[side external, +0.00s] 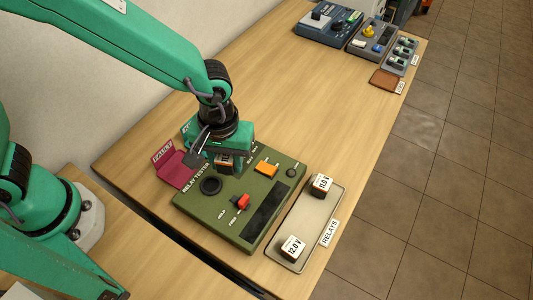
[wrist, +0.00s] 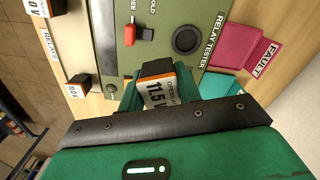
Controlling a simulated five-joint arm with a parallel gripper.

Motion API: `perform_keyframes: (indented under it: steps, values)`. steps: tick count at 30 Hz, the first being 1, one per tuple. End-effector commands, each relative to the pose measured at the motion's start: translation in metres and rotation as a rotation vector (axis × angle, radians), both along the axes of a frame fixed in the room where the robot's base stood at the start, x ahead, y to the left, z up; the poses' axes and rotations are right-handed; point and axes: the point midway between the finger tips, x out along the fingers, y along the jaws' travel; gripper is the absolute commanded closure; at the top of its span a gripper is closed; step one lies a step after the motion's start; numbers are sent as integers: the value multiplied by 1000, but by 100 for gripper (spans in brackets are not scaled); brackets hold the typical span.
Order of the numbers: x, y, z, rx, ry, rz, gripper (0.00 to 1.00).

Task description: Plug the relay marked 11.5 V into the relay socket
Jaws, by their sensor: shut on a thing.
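The relay marked 11.5 V (wrist: 157,92), a dark block with a white and orange label, is between my gripper's (wrist: 160,88) teal fingers in the wrist view. My gripper (side external: 229,162) is shut on it over the upper part of the green relay tester (side external: 228,228), where the relay (side external: 225,163) shows dark between the fingers. I cannot tell whether the relay touches the panel. I cannot make out the relay socket; that part of the panel is hidden by my gripper and the relay.
The tester carries a red switch (side external: 242,202), a round black part (side external: 210,185) and an orange part (side external: 266,168). A maroon fault holder (side external: 175,166) stands left. The relays tray (side external: 297,222) at right holds an 11.0 V relay (side external: 321,185) and a 12.0 V relay (side external: 292,248). Other devices stand far back.

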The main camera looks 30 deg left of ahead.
Motion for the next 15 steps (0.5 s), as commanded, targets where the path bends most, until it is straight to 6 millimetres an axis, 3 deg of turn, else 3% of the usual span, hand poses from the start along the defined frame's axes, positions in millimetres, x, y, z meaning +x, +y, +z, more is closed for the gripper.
perform_keyframes:
  steps: [6, 15]
  values:
    - [-16, 32, -1, -1, -2, 52, 90]
    - [-22, 43, -2, -1, -1, 70, 90]
